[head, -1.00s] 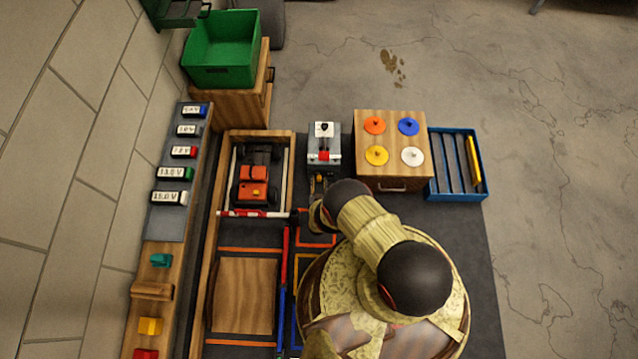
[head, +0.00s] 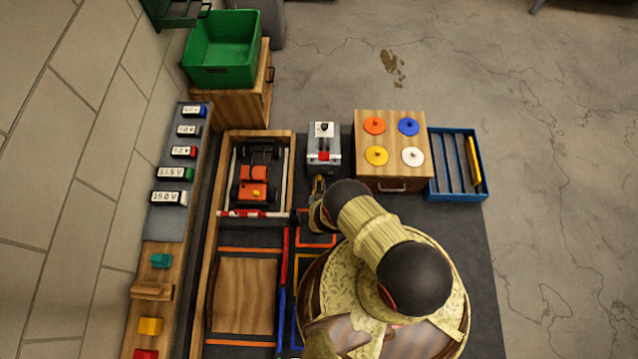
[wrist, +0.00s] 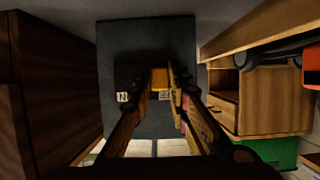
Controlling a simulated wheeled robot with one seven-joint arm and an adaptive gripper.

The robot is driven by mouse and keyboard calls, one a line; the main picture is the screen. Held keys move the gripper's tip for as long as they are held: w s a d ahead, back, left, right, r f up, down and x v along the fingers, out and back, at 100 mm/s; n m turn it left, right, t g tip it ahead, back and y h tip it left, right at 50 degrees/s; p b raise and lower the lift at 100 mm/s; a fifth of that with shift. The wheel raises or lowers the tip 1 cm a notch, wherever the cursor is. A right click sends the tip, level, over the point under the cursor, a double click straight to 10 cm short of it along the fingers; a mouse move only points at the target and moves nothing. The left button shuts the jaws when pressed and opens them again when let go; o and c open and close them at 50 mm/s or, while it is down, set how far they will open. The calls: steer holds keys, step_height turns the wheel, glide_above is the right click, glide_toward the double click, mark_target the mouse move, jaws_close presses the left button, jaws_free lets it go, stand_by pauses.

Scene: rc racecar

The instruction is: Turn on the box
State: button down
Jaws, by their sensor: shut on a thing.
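A small grey box (head: 333,158) with a black top knob, white plate and red part stands at the head of the dark mat. My gripper (head: 318,185) is right at its near side, low down. In the wrist view the box (wrist: 150,38) is a dark grey body with a black recess. My gripper (wrist: 160,88) is shut there on a small orange-yellow piece (wrist: 159,76) at the box. The shadow hides how that piece joins the box.
A wooden case with coloured discs (head: 393,185) stands close to the right of the box. A wooden tray (head: 206,275) with a red-orange racecar (head: 254,190) lies to the left. A blue rack (head: 458,196) and green bin (head: 221,75) stand farther off.

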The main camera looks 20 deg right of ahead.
steer(key=shift+s+d, duration=0.25)
steer(key=shift+d, duration=0.55)
steer(key=shift+s+d, duration=0.25)
steer(key=shift+d, duration=0.5)
steer(key=c, duration=1.7)
jaws_free()
steer(key=shift+s, duration=0.1)
steer(key=shift+s+a+r, duration=0.15)
steer(key=shift+s, duration=0.1)
steer(key=v, duration=1.1)
steer(key=shift+s, duration=0.15)
